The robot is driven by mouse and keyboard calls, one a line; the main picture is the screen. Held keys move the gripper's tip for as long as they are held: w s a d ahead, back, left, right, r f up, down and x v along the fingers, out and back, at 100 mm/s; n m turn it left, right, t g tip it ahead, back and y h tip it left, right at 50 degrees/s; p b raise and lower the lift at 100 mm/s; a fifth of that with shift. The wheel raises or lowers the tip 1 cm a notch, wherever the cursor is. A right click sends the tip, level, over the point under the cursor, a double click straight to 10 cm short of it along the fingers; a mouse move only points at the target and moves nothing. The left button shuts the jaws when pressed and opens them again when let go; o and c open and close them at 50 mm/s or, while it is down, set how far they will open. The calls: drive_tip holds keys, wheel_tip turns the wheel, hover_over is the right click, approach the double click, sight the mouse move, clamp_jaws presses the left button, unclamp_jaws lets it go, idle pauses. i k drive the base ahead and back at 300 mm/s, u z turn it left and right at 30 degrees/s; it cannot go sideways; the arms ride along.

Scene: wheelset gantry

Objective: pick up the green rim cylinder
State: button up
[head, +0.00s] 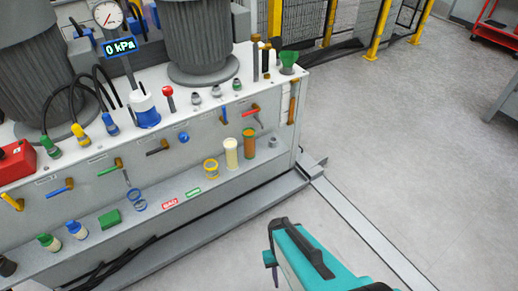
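On the lower ledge of the grey machine bench stands an upright orange-brown cylinder (249,144) with what looks like a green rim at its top. It is the rightmost of a row of three cylinders. A cream cylinder (231,153) and a clear one with yellow rims (211,168) stand to its left. A teal and black part of my arm (303,262) shows at the bottom, apart from the bench and in front of the cylinders. A small dark piece sits at its left side. My gripper's fingertips cannot be made out clearly.
The bench face (196,134) carries several levers and valves above the ledge. A small grey fitting (273,142) stands right of the cylinders. Blue rings (137,200) and a green block (109,219) lie further left. The floor (400,160) to the right is clear.

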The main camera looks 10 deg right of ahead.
sight(248, 134)
drive_tip(key=k, duration=1.35)
drive_tip(key=u, duration=1.4)
drive_tip(key=i, duration=1)
drive_tip(key=z, duration=0.1)
